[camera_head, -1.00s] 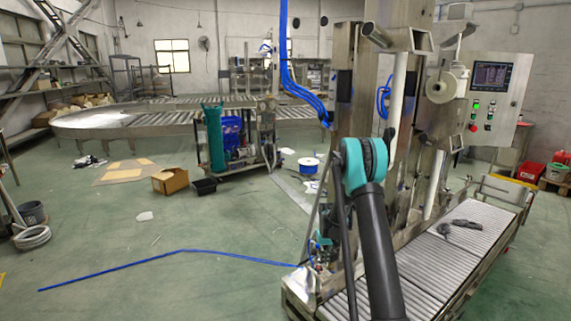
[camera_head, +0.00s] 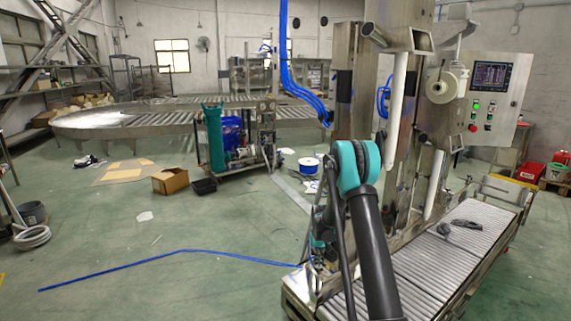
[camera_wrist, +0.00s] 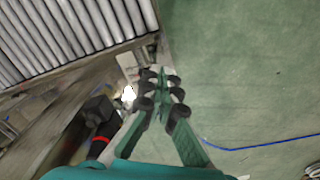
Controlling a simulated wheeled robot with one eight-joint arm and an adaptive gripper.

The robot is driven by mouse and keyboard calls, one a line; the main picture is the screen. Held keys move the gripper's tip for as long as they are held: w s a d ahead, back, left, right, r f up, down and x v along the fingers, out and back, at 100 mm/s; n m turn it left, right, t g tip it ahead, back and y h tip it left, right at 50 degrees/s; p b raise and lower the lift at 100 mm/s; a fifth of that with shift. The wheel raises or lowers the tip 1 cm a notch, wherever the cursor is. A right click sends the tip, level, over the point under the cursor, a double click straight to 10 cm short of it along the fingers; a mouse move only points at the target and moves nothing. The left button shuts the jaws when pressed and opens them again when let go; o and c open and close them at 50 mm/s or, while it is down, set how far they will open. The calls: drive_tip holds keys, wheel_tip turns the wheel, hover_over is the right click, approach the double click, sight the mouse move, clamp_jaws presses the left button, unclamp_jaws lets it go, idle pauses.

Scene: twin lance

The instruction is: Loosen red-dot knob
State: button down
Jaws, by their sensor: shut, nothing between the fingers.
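My gripper (camera_wrist: 160,76) shows in the wrist view with its green and black fingers drawn together at the tips, nothing between them. The fingers point toward a metal frame edge beside the rollers, with green floor to the right. A black part with a red band (camera_wrist: 98,148) lies left of the fingers, apart from them. I cannot tell whether it is the red-dot knob, and no red dot is clear. In the head view my arm covers part of the machine, and my gripper is hidden behind it.
A roller conveyor (camera_head: 420,265) runs along the right, with a dark object (camera_head: 465,223) on it. A control panel (camera_head: 493,90) stands above. A blue hose (camera_head: 185,251) lies on the floor.

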drive_tip(key=shift+f, duration=2.1)
drive_tip(key=shift+w+d, duration=0.1)
drive_tip(key=shift+w, duration=0.1)
drive_tip(key=shift+w+d, duration=0.1)
drive_tip(key=shift+d, duration=1)
wheel_tip(320, 180, up, 6)
drive_tip(key=shift+s, duration=0.4)
drive_tip(key=shift+r, duration=0.15)
